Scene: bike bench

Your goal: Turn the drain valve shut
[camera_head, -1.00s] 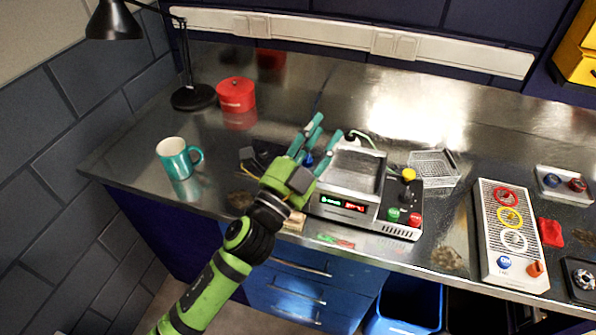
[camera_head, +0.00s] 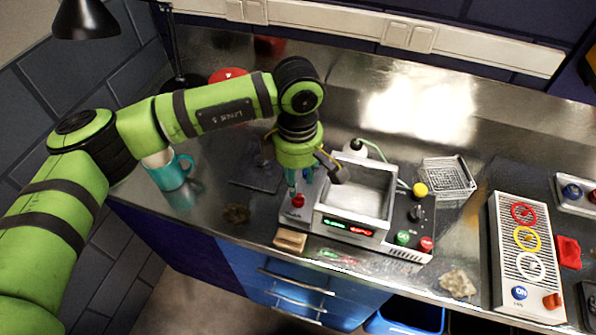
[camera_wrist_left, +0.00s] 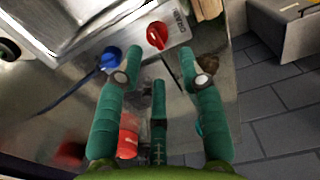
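The drain valve is a red knob (camera_wrist_left: 157,36) on a pale plate with partly readable lettering, on the bath machine (camera_wrist_left: 85,25). In the head view the knob (camera_head: 298,200) sits at the left front of the machine (camera_head: 352,222), which has a lit display and an open metal basin. My left gripper (camera_head: 297,183) points down just behind the knob. In the left wrist view its teal fingers (camera_wrist_left: 155,75) are spread with nothing between them, and the knob lies just beyond the fingertips, apart from them. My right gripper is not in view.
A blue knob (camera_wrist_left: 110,58) is close to one finger. A tan block (camera_head: 291,240) lies in front of the machine. A teal mug (camera_head: 170,170) stands left under my arm. A wire basket (camera_head: 447,178) and a panel with coloured rings (camera_head: 525,250) are to the right.

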